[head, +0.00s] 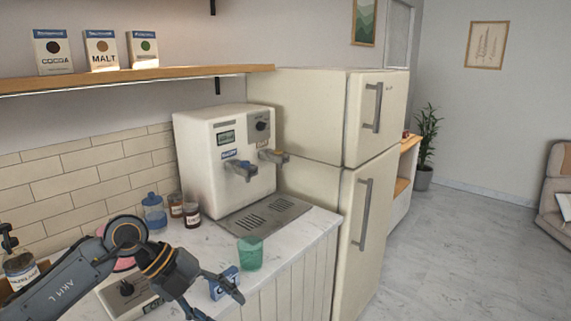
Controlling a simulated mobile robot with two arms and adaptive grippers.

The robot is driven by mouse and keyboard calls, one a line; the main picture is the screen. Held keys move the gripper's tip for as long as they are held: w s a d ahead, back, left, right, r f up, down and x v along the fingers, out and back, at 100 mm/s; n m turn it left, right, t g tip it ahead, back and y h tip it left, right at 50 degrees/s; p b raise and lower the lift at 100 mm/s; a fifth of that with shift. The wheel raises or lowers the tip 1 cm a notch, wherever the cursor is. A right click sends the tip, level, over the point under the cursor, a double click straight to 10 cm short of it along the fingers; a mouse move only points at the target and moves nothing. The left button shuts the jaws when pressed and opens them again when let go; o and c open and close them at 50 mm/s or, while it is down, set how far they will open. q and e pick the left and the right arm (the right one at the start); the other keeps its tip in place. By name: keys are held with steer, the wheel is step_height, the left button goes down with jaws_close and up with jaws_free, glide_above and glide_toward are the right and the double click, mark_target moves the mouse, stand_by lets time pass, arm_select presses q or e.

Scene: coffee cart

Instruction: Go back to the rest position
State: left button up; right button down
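My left gripper (226,307) is in the lower middle of the head view, over the front of the counter. Its two fingers are spread apart, with nothing visible between them. A small blue and white box (226,279) shows just behind the upper finger, which partly covers it; I cannot tell whether they touch. A green translucent cup (250,253) stands upright on the counter, apart from the gripper and in front of the dispenser's drip tray. My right gripper is not in view.
A white dispenser (212,165) with two taps stands on the counter (312,228) beside a cream fridge (362,225). Jars (154,213) stand left of it. A scale-like device (118,298) is partly behind my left arm. Open floor (465,255) lies to the right.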

arm_select(q)
steer(key=s+d+r+m+h, duration=0.1)
steer(key=s+d+r+h, duration=0.2)
steer(key=d+h, duration=0.5)
steer(key=d+r+n+t+h, duration=0.4)
steer(key=r+n+t, duration=0.1)
steer(key=r+t, duration=0.25)
steer(key=w+a+f+n+t+y, duration=0.2)
steer(key=w+a+n+t+y, duration=0.3)
steer(key=a+n+t+y, duration=0.65)
steer(key=s+a+f+n+g+y, duration=0.2)
steer(key=a+f+n+y, duration=0.15)
steer(key=f+n, duration=0.3)
steer(key=s+a+f+n+g+y, duration=0.1)
steer(key=a+f+n+y, duration=0.25)
steer(key=f+n, duration=0.3)
steer(key=s+a+f+g+y, duration=0.1)
steer(key=s+f+g, duration=0.6)
steer(key=s+f, duration=0.4)
steer(key=s+a+f+g, duration=0.1)
steer(key=s+f+g, duration=0.65)
steer(key=s, duration=0.65)
step_height(320, 180, down, 27)
steer(key=s+a+f+g, duration=0.1)
steer(key=s+a+f, duration=0.2)
steer(key=s+f, duration=1.3)
steer(key=shift+s, duration=0.75)
